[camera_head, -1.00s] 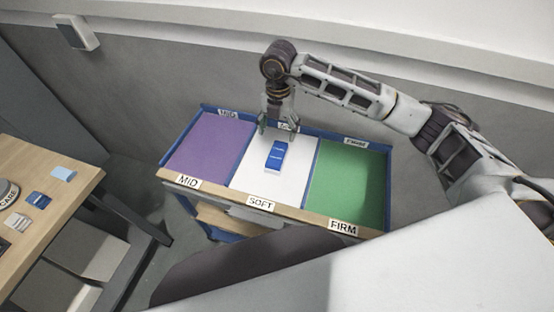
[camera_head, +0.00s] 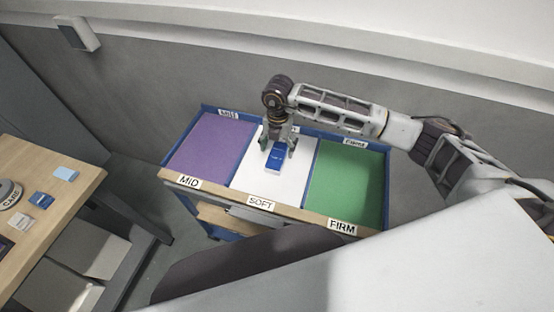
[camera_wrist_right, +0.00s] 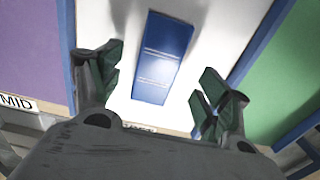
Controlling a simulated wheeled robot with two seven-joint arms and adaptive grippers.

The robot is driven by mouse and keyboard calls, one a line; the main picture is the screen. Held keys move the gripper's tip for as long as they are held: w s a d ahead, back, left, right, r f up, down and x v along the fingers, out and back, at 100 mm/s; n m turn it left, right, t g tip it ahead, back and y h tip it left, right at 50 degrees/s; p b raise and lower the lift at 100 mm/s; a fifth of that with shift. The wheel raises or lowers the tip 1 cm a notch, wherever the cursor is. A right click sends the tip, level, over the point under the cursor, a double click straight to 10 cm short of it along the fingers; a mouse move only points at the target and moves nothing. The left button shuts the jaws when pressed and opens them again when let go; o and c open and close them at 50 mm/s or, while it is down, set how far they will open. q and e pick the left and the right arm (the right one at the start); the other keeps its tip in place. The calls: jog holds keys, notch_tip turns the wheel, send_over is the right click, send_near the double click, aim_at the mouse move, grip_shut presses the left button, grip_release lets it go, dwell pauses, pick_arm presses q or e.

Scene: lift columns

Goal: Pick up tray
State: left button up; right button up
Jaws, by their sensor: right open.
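A blue box with white markings (camera_head: 275,160) lies in the white middle section (camera_head: 243,178) of a divided tray, behind the SOFT label. The tray has a blue rim, a purple section (camera_head: 208,148) on the left and a green section (camera_head: 345,186) on the right. My right gripper (camera_head: 279,146) is over the far part of the white section, with its fingers spread around the box's far end. In the right wrist view the blue box (camera_wrist_right: 162,58) shows between and beyond the open fingers (camera_wrist_right: 158,95), with gaps on both sides. My left gripper is not in view.
A wooden table (camera_head: 50,215) stands at the left with a round grey item (camera_head: 8,195) and several small blue and white pieces. A grey wall (camera_head: 180,85) runs behind the tray. Bare floor shows between the table and the tray stand.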

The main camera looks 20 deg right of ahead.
aim_at(277, 153)
jog(key=shift+s+a+f+p, duration=0.1)
jog(key=shift+f+p, duration=0.3)
jog(key=shift+f, duration=0.35)
jog(key=shift+a+f+p, duration=0.1)
jog(key=shift+f+p, duration=0.35)
jog(key=shift+f, duration=1.4)
jog(key=c, duration=1.1)
jog(key=shift+r, duration=0.15)
notch_tip(277, 153, up, 9)
jog(key=shift+f+b, duration=0.2)
jog(key=shift+b, duration=0.7)
jog(key=shift+r, duration=0.6)
